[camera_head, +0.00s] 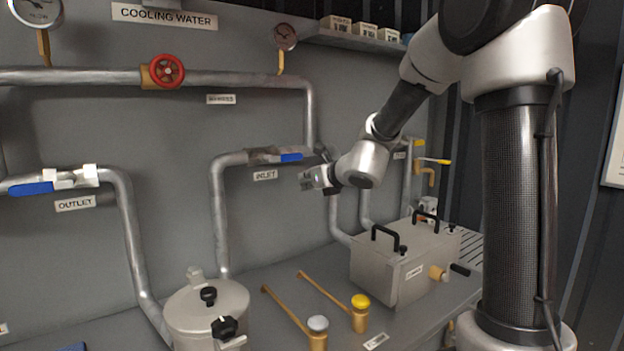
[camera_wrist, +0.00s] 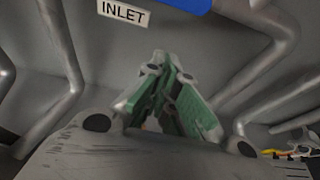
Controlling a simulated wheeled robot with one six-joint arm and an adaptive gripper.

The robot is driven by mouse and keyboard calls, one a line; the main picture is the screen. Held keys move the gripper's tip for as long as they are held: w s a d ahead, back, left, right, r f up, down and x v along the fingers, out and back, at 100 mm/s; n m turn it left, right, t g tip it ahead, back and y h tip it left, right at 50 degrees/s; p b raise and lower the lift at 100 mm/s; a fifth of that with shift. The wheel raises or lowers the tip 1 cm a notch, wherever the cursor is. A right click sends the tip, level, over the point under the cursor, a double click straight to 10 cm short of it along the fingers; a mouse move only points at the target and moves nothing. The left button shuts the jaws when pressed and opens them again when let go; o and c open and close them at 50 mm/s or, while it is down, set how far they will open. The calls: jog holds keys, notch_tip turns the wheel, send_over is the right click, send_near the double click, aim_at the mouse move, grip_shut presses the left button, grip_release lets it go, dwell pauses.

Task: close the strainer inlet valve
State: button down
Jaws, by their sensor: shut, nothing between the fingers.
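The inlet valve has a blue lever handle (camera_head: 291,157) lying along the horizontal pipe above the INLET label (camera_head: 265,175). In the wrist view the blue handle (camera_wrist: 185,4) is cut off at the top edge, and the INLET label (camera_wrist: 123,13) shows to its left. My gripper (camera_head: 308,180) is just right of and below the handle in the head view, apart from it as far as I can tell. In the wrist view my gripper (camera_wrist: 158,60) has its green-padded fingers drawn together, with nothing between them.
Another blue-handled valve (camera_head: 35,188) sits on the OUTLET pipe at left. A red handwheel (camera_head: 166,71) is on the upper pipe. A round lidded strainer pot (camera_head: 207,305) and a steel box with black handles (camera_head: 395,268) stand on the bench below.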

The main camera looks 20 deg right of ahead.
aim_at(286, 158)
jog(key=w, duration=0.1)
jog(key=w+a+r, duration=0.1)
jog(key=w+r, duration=0.1)
jog(key=w, duration=0.1)
jog(key=shift+w+a+r, duration=0.1)
jog(key=shift+a+r, duration=0.1)
jog(key=shift+r, duration=0.05)
